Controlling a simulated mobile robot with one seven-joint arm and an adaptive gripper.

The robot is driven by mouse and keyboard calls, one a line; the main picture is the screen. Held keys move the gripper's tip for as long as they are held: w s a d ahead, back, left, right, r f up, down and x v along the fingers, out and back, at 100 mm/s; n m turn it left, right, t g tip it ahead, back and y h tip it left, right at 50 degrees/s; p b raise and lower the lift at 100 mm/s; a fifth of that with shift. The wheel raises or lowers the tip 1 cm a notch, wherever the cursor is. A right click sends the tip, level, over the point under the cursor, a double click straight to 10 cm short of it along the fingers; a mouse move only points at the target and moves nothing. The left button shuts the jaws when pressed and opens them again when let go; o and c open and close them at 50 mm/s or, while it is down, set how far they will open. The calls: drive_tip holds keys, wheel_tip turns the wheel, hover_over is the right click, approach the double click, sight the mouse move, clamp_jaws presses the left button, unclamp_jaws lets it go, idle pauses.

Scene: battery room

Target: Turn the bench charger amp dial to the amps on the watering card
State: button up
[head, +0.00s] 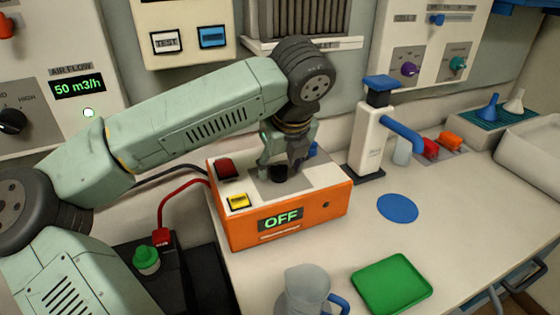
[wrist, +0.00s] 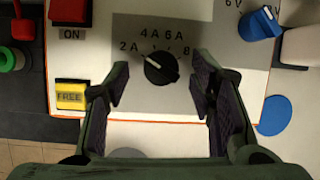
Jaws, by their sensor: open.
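The orange bench charger (head: 290,223) stands on the bench, its front display (head: 281,219) reading OFF. Its black amp dial (wrist: 160,69) is on the top face, with 2A, 4A, 6A and a partly hidden 8 marked around it. The dial's white line points up-left, between 2A and 4A. In the head view the dial (head: 279,173) is partly covered by my gripper (head: 284,162). In the wrist view my gripper (wrist: 162,77) is open, one finger on each side of the dial with gaps between. I cannot make out a watering card in either view.
The charger also has a red ON switch (wrist: 70,11), a yellow FREE button (wrist: 70,97) and a blue knob (wrist: 259,24) near 6V. A blue-topped dispenser (head: 374,130), a blue disc (head: 397,208), a green tray (head: 391,284) and a jug (head: 303,290) stand around it.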

drive_tip(key=shift+w+f, duration=0.25)
drive_tip(key=shift+f, duration=0.4)
drive_tip(key=shift+c, duration=0.5)
drive_tip(key=c, duration=1)
